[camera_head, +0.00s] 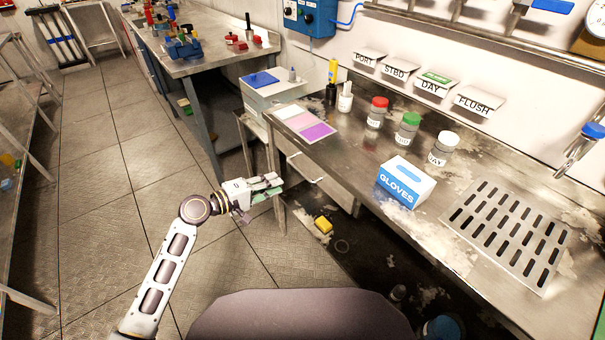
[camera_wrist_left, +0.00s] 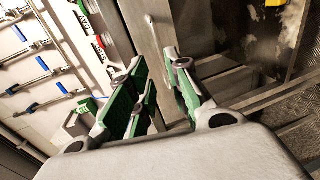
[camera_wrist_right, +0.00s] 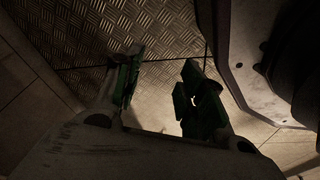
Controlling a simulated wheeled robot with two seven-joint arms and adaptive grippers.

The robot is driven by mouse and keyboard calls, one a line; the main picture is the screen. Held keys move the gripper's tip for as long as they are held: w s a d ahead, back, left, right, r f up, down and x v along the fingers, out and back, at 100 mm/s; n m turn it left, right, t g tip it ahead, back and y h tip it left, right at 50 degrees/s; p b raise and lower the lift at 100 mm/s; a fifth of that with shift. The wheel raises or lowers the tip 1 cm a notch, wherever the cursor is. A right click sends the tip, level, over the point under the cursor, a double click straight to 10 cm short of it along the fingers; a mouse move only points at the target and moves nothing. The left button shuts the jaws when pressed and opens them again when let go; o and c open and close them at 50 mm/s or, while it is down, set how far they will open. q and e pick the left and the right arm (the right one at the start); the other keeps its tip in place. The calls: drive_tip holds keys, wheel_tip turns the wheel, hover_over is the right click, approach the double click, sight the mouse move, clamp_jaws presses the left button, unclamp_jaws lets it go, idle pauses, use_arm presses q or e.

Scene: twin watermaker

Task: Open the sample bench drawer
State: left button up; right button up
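The sample bench (camera_head: 365,165) is a worn steel table along the wall. Under its left end is a grey drawer front (camera_head: 332,181) with a thin pale bar handle (camera_head: 306,168); it looks shut. In the left wrist view the drawer front (camera_wrist_left: 162,40) and handle (camera_wrist_left: 151,22) show beyond the fingers. My left gripper (camera_head: 278,184) is left of the handle, apart from it, with its fingers pointing toward the bench. It is open and empty in its wrist view (camera_wrist_left: 158,75). My right gripper (camera_wrist_right: 158,75) is open and empty above the dark floor; the head view does not show it.
A glove box (camera_head: 404,182), several capped jars, a colored card (camera_head: 304,124) and a slotted drain plate (camera_head: 510,230) are on the bench top. A bench leg (camera_head: 277,205) stands near my left gripper. A yellow block (camera_head: 323,225) lies below. Floor at left is clear.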

sight(303, 174)
use_arm(q)
drive_tip(key=b+x, duration=0.1)
drive_tip(key=x, duration=1)
drive_tip(key=shift+w+d, duration=0.25)
drive_tip(key=shift+d, duration=0.1)
use_arm(e)
drive_tip(key=shift+w+a+r, duration=0.2)
drive_tip(key=shift+a+r, duration=0.1)
drive_tip(key=shift+r, duration=0.2)
drive_tip(key=shift+w+a+r, duration=0.2)
drive_tip(key=shift+a+r, duration=0.1)
drive_tip(key=shift+r, duration=0.15)
use_arm(q)
drive_tip(key=shift+f, duration=0.1)
use_arm(e)
drive_tip(key=shift+w, duration=0.1)
use_arm(q)
clamp_jaws()
